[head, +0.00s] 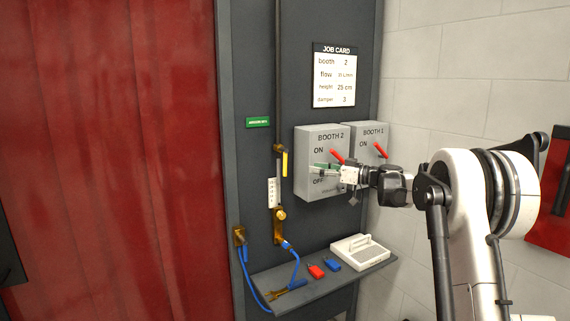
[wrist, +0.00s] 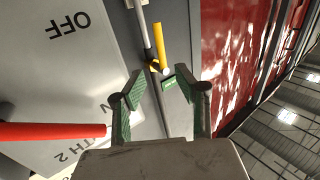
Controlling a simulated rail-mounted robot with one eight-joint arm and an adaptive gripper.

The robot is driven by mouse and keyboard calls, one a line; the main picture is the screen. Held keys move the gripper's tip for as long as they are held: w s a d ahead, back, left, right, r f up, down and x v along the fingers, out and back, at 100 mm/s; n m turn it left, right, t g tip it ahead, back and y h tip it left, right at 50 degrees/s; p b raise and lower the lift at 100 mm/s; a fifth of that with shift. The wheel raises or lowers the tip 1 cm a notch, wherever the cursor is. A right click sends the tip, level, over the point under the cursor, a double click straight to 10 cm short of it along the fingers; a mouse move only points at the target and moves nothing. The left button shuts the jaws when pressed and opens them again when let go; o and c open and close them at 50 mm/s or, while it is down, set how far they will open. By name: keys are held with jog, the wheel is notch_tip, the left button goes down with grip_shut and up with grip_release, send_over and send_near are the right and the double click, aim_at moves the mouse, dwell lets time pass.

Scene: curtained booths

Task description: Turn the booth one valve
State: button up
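A valve with a yellow handle (head: 284,162) sits on a vertical pipe on the dark panel, left of the switch boxes. The handle points straight down along the pipe. It also shows in the wrist view (wrist: 159,45), beyond my fingertips. No booth number is readable on it. My gripper (head: 314,170) is in front of the BOOTH 2 box, right of the yellow handle and a little lower. In the wrist view my gripper (wrist: 158,78) has its green-padded fingers apart with nothing between them. It is not touching the handle.
The BOOTH 2 box (head: 308,148) and BOOTH 1 box (head: 361,130) carry red levers. Below the valve are a white flow scale (head: 272,192) and brass knob (head: 280,214). A shelf (head: 262,278) holds red and blue tags and a white case. A red curtain (head: 110,150) hangs left.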

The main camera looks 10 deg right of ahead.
aim_at(285, 164)
jog(key=p+x, duration=0.1)
jog(key=x, duration=1.1)
jog(key=shift+w+a+p, duration=0.2)
jog(key=shift+a+p, duration=0.05)
jog(key=shift+p, duration=0.15)
jog(key=shift+c, duration=0.3)
grip_shut()
